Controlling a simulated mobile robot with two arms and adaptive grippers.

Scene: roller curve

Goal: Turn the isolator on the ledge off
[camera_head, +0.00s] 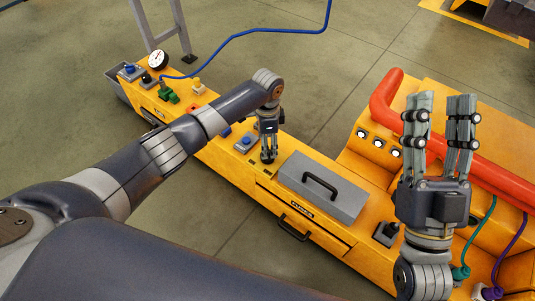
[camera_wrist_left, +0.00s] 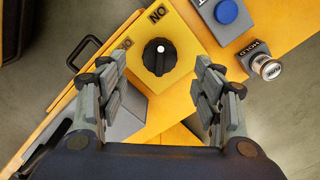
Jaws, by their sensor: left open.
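The isolator shows in the left wrist view as a black rotary knob (camera_wrist_left: 160,57) on a yellow square plate (camera_wrist_left: 183,82). The knob's white mark points toward the upper "ON" lettering in the picture; a second label at the plate's left is hard to read. My left gripper (camera_wrist_left: 157,66) is open, with its fingers apart on either side of the knob and no clear contact. My right gripper (camera_head: 438,102) is open and empty, fingers pointing up, right of the ledge.
A grey box with a blue button (camera_wrist_left: 226,12) and a silver button marked HOLD (camera_wrist_left: 268,67) stand near the isolator. A grey lidded box with a black handle (camera_head: 320,186) lies on the ledge. A red pipe (camera_head: 470,167) runs at the right. A gauge (camera_head: 158,59) stands far left.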

